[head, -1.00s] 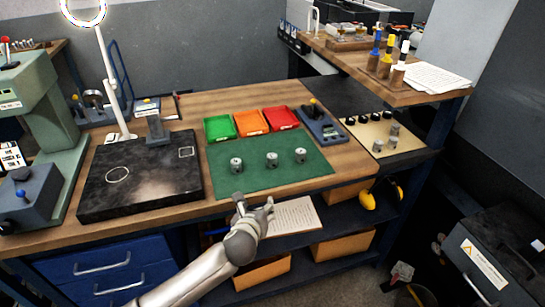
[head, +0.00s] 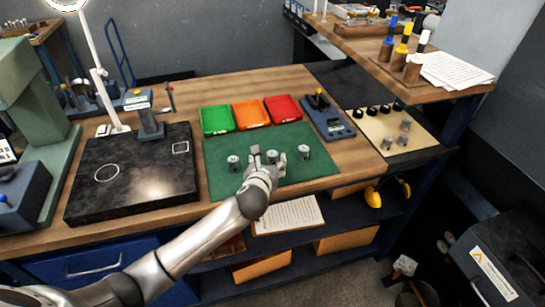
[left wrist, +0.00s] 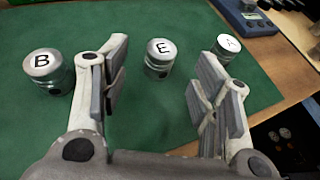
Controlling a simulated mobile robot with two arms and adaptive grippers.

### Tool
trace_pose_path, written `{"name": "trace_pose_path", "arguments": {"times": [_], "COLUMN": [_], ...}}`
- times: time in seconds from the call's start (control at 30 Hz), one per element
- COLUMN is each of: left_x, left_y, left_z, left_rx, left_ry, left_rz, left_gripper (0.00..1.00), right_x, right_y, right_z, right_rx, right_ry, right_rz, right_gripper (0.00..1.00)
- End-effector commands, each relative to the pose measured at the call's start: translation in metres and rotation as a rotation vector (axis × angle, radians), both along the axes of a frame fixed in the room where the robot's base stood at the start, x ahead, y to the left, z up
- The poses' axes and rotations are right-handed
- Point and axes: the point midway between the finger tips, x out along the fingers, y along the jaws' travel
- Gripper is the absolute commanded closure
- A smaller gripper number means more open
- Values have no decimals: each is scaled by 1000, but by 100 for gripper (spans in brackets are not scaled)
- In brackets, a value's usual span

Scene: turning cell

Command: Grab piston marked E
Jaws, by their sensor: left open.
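My right gripper is not in view.
The piston marked B (left wrist: 48,72) stands left of the left finger. Another piston (left wrist: 228,45), its letter hard to read, stands beyond the right finger. Green (head: 216,119), orange (head: 250,113) and red (head: 283,109) bins stand behind the mat. A black plate (head: 140,190) lies left.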

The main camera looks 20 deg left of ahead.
Motion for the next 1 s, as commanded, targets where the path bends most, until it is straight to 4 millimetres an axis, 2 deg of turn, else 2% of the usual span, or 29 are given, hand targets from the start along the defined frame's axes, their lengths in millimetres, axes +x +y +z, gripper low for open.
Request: {"name": "trace_pose_path", "arguments": {"times": [0.07,0.17,0.47,0.7,1.0], "left_x": [5,8,34,53,56], "left_y": [1,1,3,6,6], "left_z": [-2,-3,-12,-21,-22], "left_rx": [-1,-1,-2,-1,-1], "left_ry": [0,0,2,1,0], "left_rz": [1,0,2,1,-1], "left_gripper": [43,43,43,43,43], "right_x": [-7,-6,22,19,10], "right_y": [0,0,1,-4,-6], "right_z": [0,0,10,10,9], "right_rx": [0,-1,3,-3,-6], "right_ry": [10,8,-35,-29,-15], "right_rz": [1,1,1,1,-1], "right_gripper": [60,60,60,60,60]}}
